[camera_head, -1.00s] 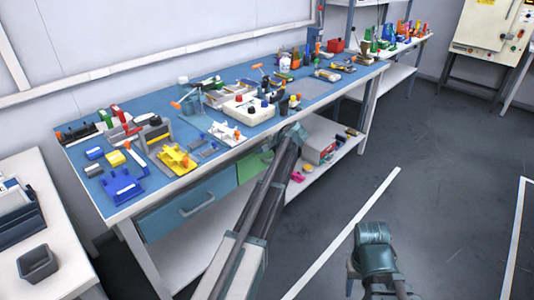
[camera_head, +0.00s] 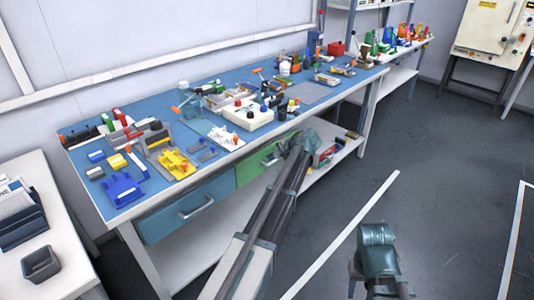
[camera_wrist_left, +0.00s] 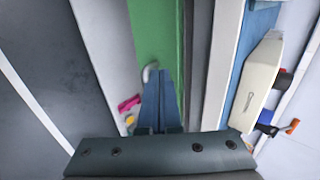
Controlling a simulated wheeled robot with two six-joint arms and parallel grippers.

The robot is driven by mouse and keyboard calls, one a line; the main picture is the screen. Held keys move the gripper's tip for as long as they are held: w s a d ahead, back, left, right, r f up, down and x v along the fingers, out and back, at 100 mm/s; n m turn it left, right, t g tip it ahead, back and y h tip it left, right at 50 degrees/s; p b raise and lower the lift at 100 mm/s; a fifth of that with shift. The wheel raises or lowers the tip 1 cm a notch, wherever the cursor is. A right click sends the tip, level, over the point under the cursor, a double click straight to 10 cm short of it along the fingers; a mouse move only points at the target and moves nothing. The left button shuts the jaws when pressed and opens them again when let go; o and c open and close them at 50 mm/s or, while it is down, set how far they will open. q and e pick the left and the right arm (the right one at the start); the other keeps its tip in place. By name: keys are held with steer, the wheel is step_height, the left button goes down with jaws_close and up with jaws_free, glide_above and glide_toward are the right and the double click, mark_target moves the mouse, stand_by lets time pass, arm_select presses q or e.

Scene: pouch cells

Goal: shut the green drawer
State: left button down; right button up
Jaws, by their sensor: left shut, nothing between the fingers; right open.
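The green drawer (camera_head: 252,168) is under the blue-topped bench, right of the blue drawer. Its green front also shows in the left wrist view (camera_wrist_left: 155,32). How far it stands out is hard to tell in the head view. My left gripper (camera_head: 281,157) is shut and empty, at the right part of the green front. In the left wrist view its closed fingers (camera_wrist_left: 161,92) lie over the front beside the pale handle (camera_wrist_left: 150,72); contact cannot be told. A teal part of my right arm shows at the lower right of the head view, with no fingers visible.
The blue drawer (camera_head: 188,207) has a pale handle and sits left of the green one. The bench top (camera_head: 318,93) carries many tools and parts. A lower shelf (camera_head: 210,252) runs below. The floor to the right is clear.

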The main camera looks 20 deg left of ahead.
arm_select(q)
steer(key=p+v, duration=0.3)
steer(key=v, duration=0.3)
steer(key=shift+d, duration=0.3)
steer(key=shift+r, duration=0.15)
steer(key=s+d+f+g+h, duration=0.1)
steer(key=s+d+f+h, duration=0.1)
steer(key=s+d, duration=0.75)
steer(key=s+d+f+g+h, duration=0.1)
steer(key=s+d+f+h, duration=0.2)
steer(key=s+d, duration=0.7)
steer(key=s+d+f+g+h, duration=0.15)
steer(key=s+d, duration=0.35)
steer(key=s, duration=1)
step_height(320, 180, up, 16)
steer(key=h+p, duration=0.1)
steer(key=p, duration=1.5)
steer(key=shift+d+f, duration=0.15)
steer(key=shift+d, duration=0.15)
